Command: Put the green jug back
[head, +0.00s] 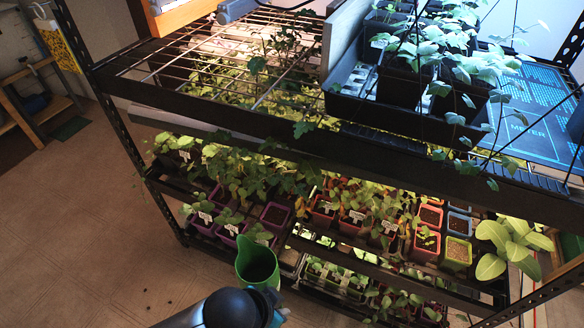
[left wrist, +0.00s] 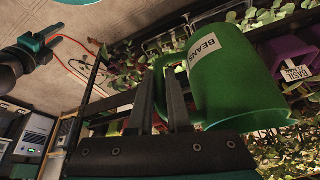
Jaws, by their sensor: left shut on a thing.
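The green jug (head: 257,264) is at the lower middle of the head view, in front of the rack, with its open mouth towards the camera. In the left wrist view the jug (left wrist: 228,82) fills the upper right and carries a white label reading "BEANS". My left gripper (left wrist: 160,75) is shut on the jug's handle. In the head view my left arm hides most of that gripper. A dark and teal part at the upper left of the left wrist view looks like my right gripper (left wrist: 60,42); its jaws are too small to read.
The rack's lower shelf holds purple pots (head: 273,214) and terracotta pots (head: 323,208) with seedlings. Above, a black tray (head: 375,117) of seedlings stands beside a blue mat (head: 540,100). The wire shelf (head: 190,60) at upper left has bare room. The floor at left is clear.

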